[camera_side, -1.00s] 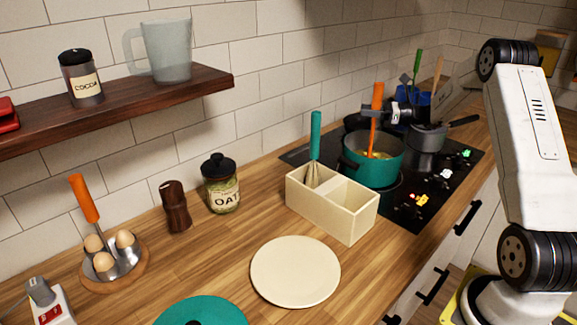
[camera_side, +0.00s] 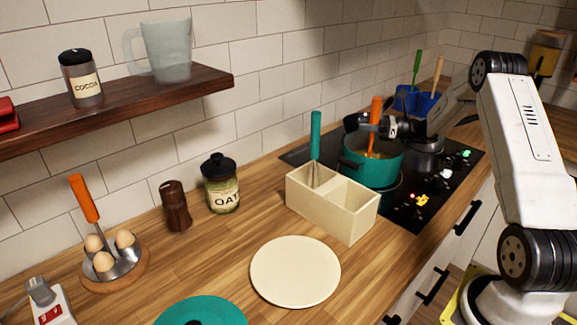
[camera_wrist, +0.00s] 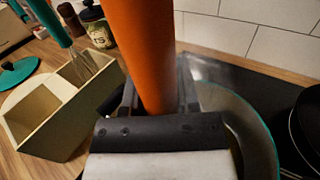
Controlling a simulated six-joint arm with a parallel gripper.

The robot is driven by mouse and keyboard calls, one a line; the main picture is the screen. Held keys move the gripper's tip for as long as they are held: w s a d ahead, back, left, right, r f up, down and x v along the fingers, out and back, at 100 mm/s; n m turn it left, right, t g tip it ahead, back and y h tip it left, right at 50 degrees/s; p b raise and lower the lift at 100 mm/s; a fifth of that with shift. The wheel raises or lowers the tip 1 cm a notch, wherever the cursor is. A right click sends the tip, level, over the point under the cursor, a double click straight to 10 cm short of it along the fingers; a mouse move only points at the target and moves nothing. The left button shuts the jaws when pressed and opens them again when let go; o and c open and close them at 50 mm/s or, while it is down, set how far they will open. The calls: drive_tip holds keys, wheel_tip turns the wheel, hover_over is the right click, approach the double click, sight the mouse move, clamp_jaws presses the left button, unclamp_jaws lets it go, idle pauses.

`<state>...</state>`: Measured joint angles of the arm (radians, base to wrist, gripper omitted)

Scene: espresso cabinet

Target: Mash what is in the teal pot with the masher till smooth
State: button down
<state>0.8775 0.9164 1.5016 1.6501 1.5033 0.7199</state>
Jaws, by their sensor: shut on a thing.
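The teal pot (camera_side: 362,173) stands on the black cooktop, with yellowish food (camera_side: 379,155) partly visible inside. My gripper (camera_side: 374,130) is above the pot, shut on the orange handle of the masher (camera_side: 376,110). The handle stands nearly upright and its lower end goes down into the pot; the masher's head is hidden. In the wrist view the orange handle (camera_wrist: 140,50) sits between the fingers, and the pot's rim (camera_wrist: 262,130) shows below and to the right. How smooth the food is cannot be told.
A cream divided box (camera_side: 330,205) with a teal-handled whisk (camera_side: 315,140) stands left of the pot. Several small coloured items (camera_side: 421,200) lie on the cooktop (camera_side: 400,212). A grey pan (camera_side: 428,145) is behind. A cream plate (camera_side: 295,271) lies in front.

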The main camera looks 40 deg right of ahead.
idle(0.3)
drive_tip(key=shift+r, duration=2.25)
drive_tip(key=shift+s+d, duration=0.25)
drive_tip(key=shift+d, duration=0.5)
drive_tip(key=shift+s+d, duration=0.2)
drive_tip(key=shift+d, duration=0.6)
drive_tip(key=shift+s+d, duration=0.25)
drive_tip(key=shift+d, duration=0.5)
drive_tip(key=shift+f, duration=0.1)
wheel_tip(320, 180, down, 4)
drive_tip(key=shift+f, duration=0.15)
